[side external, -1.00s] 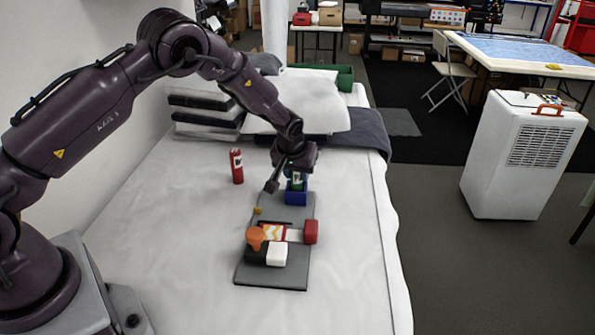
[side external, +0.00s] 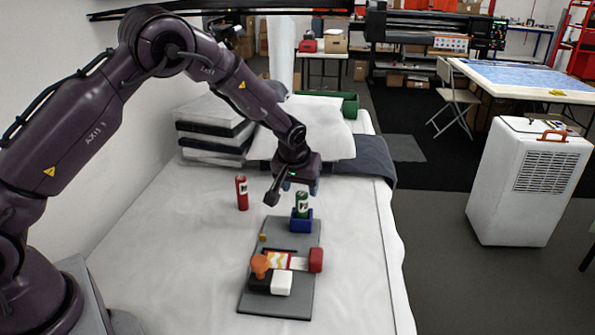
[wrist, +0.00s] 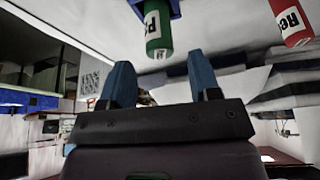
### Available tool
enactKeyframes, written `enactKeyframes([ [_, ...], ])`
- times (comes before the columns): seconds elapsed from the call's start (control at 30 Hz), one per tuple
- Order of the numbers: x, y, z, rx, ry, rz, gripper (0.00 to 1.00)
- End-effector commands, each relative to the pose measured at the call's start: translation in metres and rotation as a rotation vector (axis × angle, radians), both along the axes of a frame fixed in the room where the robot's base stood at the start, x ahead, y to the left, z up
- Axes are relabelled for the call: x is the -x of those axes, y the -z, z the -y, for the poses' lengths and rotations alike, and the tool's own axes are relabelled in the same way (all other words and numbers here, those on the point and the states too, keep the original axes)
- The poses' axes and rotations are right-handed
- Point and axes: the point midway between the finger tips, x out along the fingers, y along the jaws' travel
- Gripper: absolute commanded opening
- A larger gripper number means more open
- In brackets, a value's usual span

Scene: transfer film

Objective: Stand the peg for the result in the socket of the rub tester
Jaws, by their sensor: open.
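A green peg (side external: 302,202) with a white label stands upright in the blue socket (side external: 301,224) at the far end of the grey tester plate. A red peg (side external: 242,194) stands on the white table to the left of it. My gripper (side external: 300,187) is open and empty, just above the green peg and apart from it. In the wrist view, the picture looks upside down: the green peg (wrist: 157,32) lies beyond the open fingers (wrist: 160,78), and the red peg (wrist: 291,20) is at upper right. The labels are partly cut off.
The tester plate (side external: 250,298) carries an orange knob (side external: 260,265), a white block (side external: 281,283), a red end piece (side external: 316,260) and a striped strip. Stacked folded textiles (side external: 212,130) stand behind at left. The table left of the plate is clear.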

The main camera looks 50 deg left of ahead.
Motion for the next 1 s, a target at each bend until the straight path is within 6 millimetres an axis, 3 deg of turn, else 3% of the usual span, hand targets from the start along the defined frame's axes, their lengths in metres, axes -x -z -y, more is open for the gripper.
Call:
enactKeyframes([
  [0.2, 0.013, -0.04, 0.009, 0.0, 0.001, 0.001, 0.57],
  [0.57, 0.021, -0.059, 0.013, 0.001, 0.001, -0.001, 0.57],
  [0.67, 0.028, -0.074, 0.015, 0.012, 0.012, 0.006, 0.57],
  [0.83, 0.068, -0.133, 0.024, 0.057, 0.081, 0.023, 0.57],
  [1.0, 0.134, -0.192, 0.039, 0.088, 0.205, 0.043, 0.57],
])
